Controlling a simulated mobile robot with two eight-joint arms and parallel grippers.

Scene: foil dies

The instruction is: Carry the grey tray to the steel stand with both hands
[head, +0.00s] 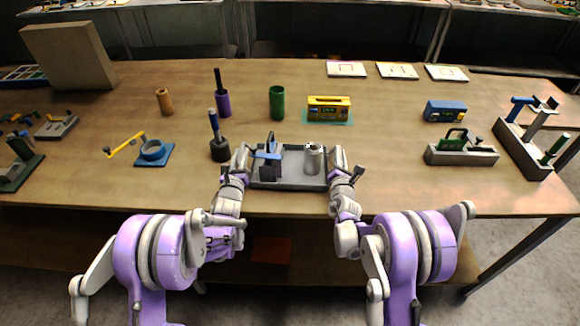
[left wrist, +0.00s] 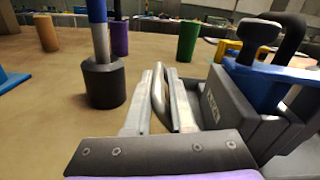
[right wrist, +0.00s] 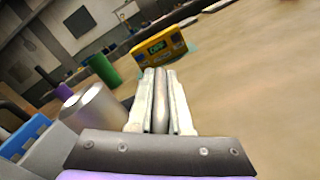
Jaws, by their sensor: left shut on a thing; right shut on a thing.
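The grey tray (head: 290,186) is at the front middle of the wooden table, near its front edge. A dark and blue tool (head: 268,155) stands in its left half and a grey cylinder (head: 313,160) in its right half. My left gripper (head: 241,160) is shut on the tray's left handle, a grey bar between its fingers in the left wrist view (left wrist: 158,95). My right gripper (head: 338,160) is shut on the right handle, which shows in the right wrist view (right wrist: 160,100). I cannot tell which thing is the steel stand, or whether the tray touches the table.
A black-based blue-handled tool (head: 219,148) stands close left of the tray. A green cylinder (head: 277,103) and a yellow box (head: 328,108) are behind it. To the right are a grey block with a green handle (head: 462,152) and a long grey rack (head: 522,150). Table between is clear.

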